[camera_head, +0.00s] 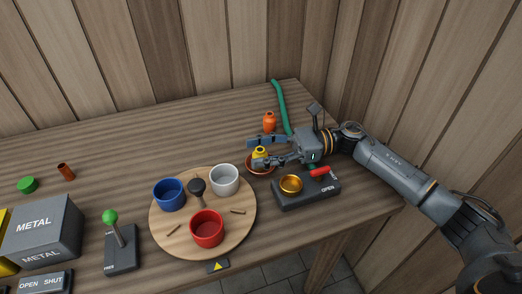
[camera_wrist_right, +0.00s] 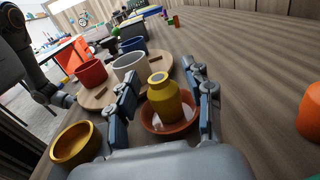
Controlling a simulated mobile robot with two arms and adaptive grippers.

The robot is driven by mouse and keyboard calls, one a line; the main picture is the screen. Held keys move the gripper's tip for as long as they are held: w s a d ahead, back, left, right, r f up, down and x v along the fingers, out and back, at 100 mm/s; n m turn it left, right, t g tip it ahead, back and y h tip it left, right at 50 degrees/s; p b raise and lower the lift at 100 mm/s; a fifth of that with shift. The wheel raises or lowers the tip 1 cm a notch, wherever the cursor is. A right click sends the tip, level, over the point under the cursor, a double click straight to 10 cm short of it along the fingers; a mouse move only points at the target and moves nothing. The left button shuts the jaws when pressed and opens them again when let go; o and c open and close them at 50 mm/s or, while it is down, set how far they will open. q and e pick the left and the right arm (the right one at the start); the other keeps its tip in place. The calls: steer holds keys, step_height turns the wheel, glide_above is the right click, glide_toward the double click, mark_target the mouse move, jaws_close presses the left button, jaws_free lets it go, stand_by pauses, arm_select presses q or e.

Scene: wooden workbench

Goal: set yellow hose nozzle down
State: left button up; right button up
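The yellow hose nozzle (camera_head: 260,152) stands upright in a small terracotta bowl (camera_head: 262,170). In the right wrist view the nozzle (camera_wrist_right: 165,103) is centred between my fingers, its lower end inside the bowl (camera_wrist_right: 170,130). My right gripper (camera_head: 266,151) is open, one finger on each side of the nozzle. In the right wrist view a gap shows between the nozzle and each finger (camera_wrist_right: 164,102). Whether the nozzle's base touches the bowl's floor is hard to tell.
A dark box with a brass cup (camera_head: 291,184) and red lever (camera_head: 320,172) stands in front. A round board (camera_head: 203,248) with blue, white and red cups is to the left.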

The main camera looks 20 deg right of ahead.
steer(key=shift+r, duration=0.15)
steer(key=d, duration=0.3)
steer(key=d+b, duration=0.1)
steer(key=d, duration=0.3)
steer(key=s+d, duration=0.1)
steer(key=d, duration=0.3)
steer(key=shift+s+d, duration=0.1)
steer(key=shift+d, duration=0.4)
arm_select(q)
steer(key=r, duration=0.1)
steer(key=w+r, duration=0.2)
steer(key=shift+d+r, duration=0.15)
steer(key=shift+r, duration=0.25)
